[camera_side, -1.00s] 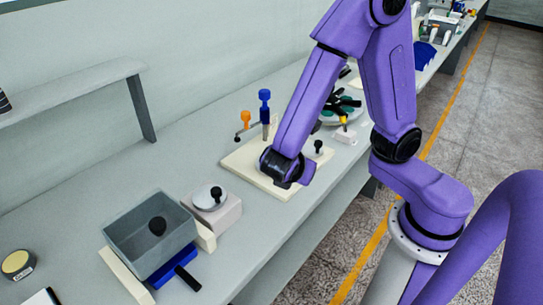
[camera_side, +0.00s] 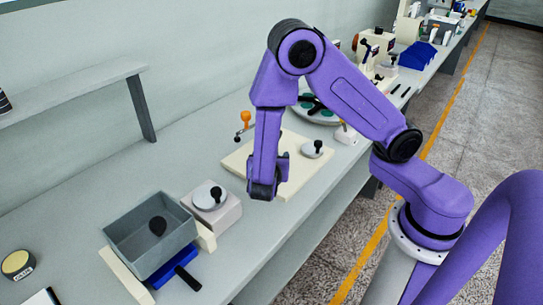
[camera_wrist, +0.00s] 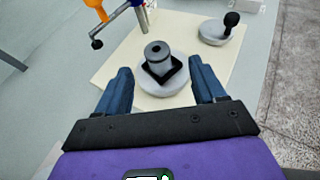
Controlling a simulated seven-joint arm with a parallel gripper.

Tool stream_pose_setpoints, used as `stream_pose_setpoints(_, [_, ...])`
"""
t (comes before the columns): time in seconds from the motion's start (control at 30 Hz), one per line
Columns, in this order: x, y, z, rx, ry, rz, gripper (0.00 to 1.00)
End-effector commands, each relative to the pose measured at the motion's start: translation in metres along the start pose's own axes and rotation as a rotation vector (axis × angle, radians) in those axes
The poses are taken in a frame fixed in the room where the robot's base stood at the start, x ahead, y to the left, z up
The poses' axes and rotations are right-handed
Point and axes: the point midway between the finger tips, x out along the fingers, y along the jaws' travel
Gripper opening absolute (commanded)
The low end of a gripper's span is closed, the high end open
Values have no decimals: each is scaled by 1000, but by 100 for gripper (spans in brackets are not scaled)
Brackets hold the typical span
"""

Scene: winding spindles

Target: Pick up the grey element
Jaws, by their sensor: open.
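The grey element (camera_wrist: 159,64) is a short upright cylinder with a hole in its top. It stands on a dark square piece on a pale round base, on the cream board (camera_wrist: 108,70). In the wrist view my gripper (camera_wrist: 160,78) is open, with one blue finger to each side of the element and a gap on both sides. Nothing is held. In the side view my gripper (camera_side: 264,188) points down over the front-left part of the cream board (camera_side: 236,160), and my arm hides the element there.
A pale disc with a black knob (camera_wrist: 216,33) sits at the board's right. An orange-handled crank (camera_side: 245,117) and a metal post (camera_wrist: 142,18) stand at its back. Left of the board are a knobbed block (camera_side: 222,217) and a grey bin (camera_side: 178,240).

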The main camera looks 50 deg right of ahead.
Motion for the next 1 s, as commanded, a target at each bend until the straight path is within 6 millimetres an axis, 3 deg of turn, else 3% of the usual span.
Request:
stream_pose_setpoints(0.1, [17, 0, 0, 2, 0, -3, 69])
stream_pose_setpoints(0.37, [33, 0, 0, 2, 1, -3, 69])
stream_pose_setpoints(0.7, [75, 4, 1, 2, 1, -2, 69])
stream_pose_setpoints(1.0, [78, 5, 1, 2, 1, 0, 69])
